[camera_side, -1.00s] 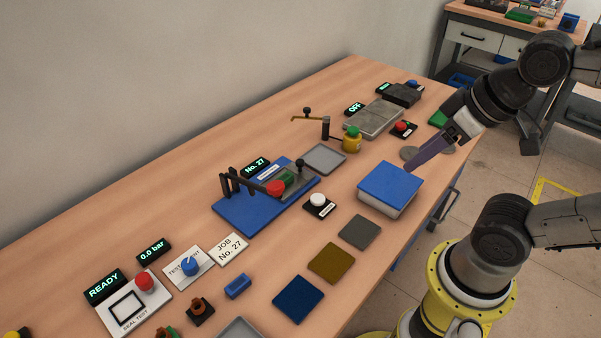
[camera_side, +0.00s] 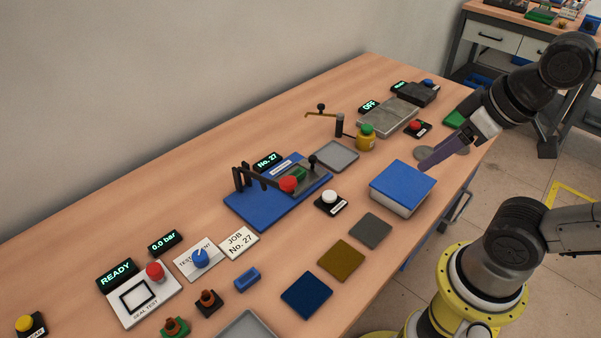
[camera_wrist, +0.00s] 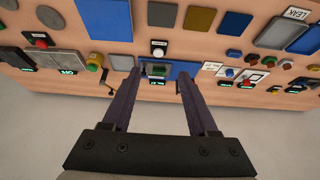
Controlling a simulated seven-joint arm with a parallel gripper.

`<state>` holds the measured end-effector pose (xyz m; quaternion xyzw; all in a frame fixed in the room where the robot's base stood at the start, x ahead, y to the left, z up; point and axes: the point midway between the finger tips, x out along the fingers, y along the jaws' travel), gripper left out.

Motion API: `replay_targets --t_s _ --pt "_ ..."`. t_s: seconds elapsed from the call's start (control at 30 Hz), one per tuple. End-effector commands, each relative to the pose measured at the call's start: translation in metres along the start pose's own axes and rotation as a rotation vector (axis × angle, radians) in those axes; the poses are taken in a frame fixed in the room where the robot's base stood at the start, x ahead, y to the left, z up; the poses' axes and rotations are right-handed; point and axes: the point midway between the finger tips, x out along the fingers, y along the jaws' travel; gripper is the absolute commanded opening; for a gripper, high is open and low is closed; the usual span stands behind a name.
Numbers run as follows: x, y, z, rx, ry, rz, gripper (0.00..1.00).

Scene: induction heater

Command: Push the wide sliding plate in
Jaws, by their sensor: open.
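A blue fixture (camera_side: 246,208) lies mid-table beside the No. 27 display. A grey plate with an upright black knob (camera_side: 313,159) sits at its right end; I take this for the sliding plate, but cannot be sure. A green part (camera_side: 299,174) and a red-knobbed black lever (camera_side: 288,185) are beside it. My gripper (camera_side: 424,168) is apart from the fixture, to its right, by the blue-topped box. In the wrist view my gripper (camera_wrist: 157,76) has its fingers spread and empty, with the fixture (camera_wrist: 184,71) seen beyond them. Its fingers hide parts of the fixture.
The blue-topped box (camera_side: 400,188) stands between my gripper and the fixture. Coloured flat squares (camera_side: 341,260) lie near the front edge.

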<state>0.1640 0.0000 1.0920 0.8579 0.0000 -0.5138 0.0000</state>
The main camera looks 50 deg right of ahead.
Motion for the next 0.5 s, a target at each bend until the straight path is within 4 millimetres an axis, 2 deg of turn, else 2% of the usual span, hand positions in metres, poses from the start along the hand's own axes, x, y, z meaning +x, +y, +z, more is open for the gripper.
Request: replay_targets --t_s 0.23,0.37,0.43,0.5 --pt "0.000 0.000 0.000 -0.008 0.000 0.000 0.61" --pt "-0.001 0.000 0.001 -0.075 -0.008 0.000 0.61" --pt "-0.008 0.000 -0.007 -0.143 0.007 0.000 0.61" --pt "-0.019 0.000 -0.024 -0.226 0.023 0.003 0.61"
